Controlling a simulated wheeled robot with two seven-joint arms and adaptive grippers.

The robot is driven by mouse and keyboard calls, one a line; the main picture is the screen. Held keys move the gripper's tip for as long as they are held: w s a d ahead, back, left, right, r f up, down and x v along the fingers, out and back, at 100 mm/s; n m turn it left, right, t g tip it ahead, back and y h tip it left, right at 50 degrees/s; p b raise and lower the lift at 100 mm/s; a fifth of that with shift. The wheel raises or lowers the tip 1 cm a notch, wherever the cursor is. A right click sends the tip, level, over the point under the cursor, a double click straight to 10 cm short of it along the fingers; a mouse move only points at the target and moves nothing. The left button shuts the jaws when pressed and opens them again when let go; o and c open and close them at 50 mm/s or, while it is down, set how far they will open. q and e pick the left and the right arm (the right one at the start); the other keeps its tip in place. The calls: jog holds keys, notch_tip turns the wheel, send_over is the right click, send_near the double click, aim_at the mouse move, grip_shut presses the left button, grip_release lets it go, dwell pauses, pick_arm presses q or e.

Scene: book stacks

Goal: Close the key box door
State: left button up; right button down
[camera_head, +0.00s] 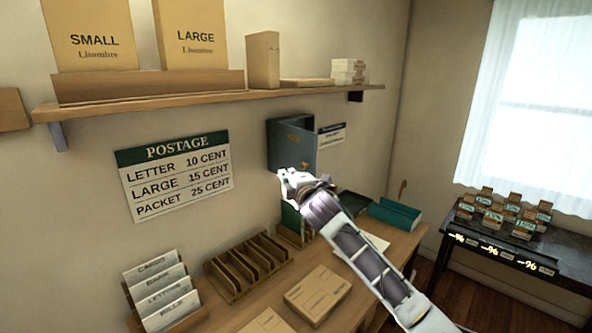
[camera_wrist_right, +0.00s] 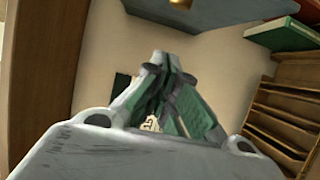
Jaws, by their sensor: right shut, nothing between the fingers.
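The key box (camera_head: 308,153) is a blue-grey box on the wall below the shelf's right end. A blue-grey panel with a small brass fitting faces me and stands out from the wall; I take it for the door, but cannot tell its exact angle. My right gripper (camera_head: 286,178) is shut and empty, just below the box's lower front edge. In the right wrist view the closed fingertips (camera_wrist_right: 165,60) point at the wall, below a grey panel (camera_wrist_right: 225,12) with a brass fitting. Contact cannot be told. My left gripper is not in view.
A wooden shelf (camera_head: 210,98) with boxes runs above the key box. Below is a desk (camera_head: 250,310) with a slotted wooden rack (camera_head: 248,265), a card holder (camera_head: 165,300), a parcel (camera_head: 318,294) and a teal folder (camera_head: 394,214). A postage sign (camera_head: 175,175) hangs left.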

jog(key=shift+w+d+p, duration=0.25)
jog(key=shift+w+d, duration=0.15)
jog(key=shift+w, duration=0.35)
jog(key=shift+w+d+p, duration=0.2)
jog(key=shift+w+d, duration=0.2)
jog(key=shift+w, duration=0.4)
jog(key=shift+w+d+p, duration=0.25)
jog(key=shift+w+d, duration=0.15)
jog(key=shift+w, duration=0.35)
jog(key=shift+d, duration=0.1)
